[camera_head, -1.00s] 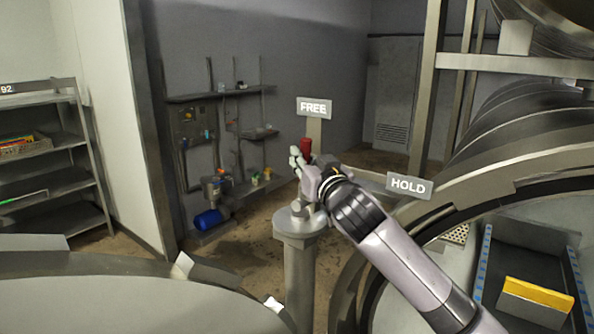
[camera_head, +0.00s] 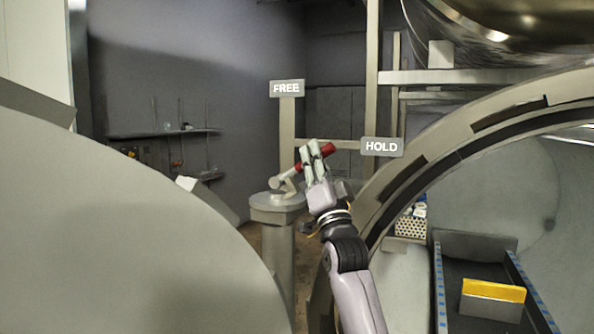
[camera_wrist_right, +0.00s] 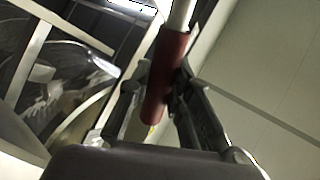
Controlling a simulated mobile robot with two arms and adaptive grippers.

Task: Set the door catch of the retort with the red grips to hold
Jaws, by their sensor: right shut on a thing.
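The door catch is a metal lever (camera_head: 287,180) on a post (camera_head: 272,210), with a red grip (camera_head: 328,150) at its end. The lever slants up to the right, its grip between the FREE sign (camera_head: 287,88) and the HOLD sign (camera_head: 382,147), and nearer HOLD. My right gripper (camera_head: 314,152) is shut on the red grip, partly hiding it. In the right wrist view the red grip (camera_wrist_right: 165,80) lies between the fingers (camera_wrist_right: 162,105). My left gripper is out of view.
The open retort's round rim (camera_head: 400,185) stands right of the post, with a yellow-topped block (camera_head: 493,291) on the track inside. A large rounded grey door (camera_head: 130,230) fills the left foreground. Wall shelves (camera_head: 165,134) are behind.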

